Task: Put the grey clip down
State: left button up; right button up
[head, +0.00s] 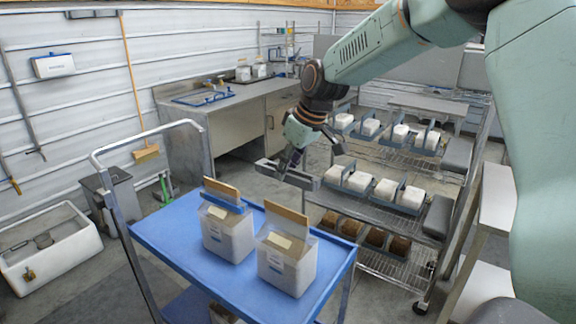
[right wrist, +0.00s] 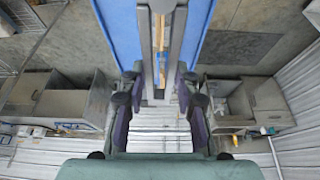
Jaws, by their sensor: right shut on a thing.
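In the right wrist view the clip (right wrist: 147,45) shows as two parallel grey bars, running up the picture from between the dark finger pads (right wrist: 160,110), with a tan strip showing in the gap. My left gripper is not in view.
The blue cart (head: 180,235) carries a left bag (head: 228,235) with a blue clip (head: 224,202) and a right bag (head: 287,265) with a tan top. Its left part is bare. A wire rack (head: 375,175) with white and brown blocks stands behind, right. A bench (head: 235,105) stands behind.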

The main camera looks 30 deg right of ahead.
jog(key=shift+r+p, duration=0.45)
jog(key=shift+r, duration=0.15)
jog(key=s+a+f+m+b, duration=0.2)
jog(key=s+a+f+b, duration=0.1)
jog(key=a+f+b, duration=0.6)
jog(key=s+a+f+m+h+b, duration=0.1)
jog(key=s+a+f+m+b, duration=0.1)
jog(key=a+f+b, duration=0.7)
jog(key=shift+s+f+h+b, duration=0.25)
jog(key=shift+s+b, duration=0.45)
jog(key=shift+b, duration=0.4)
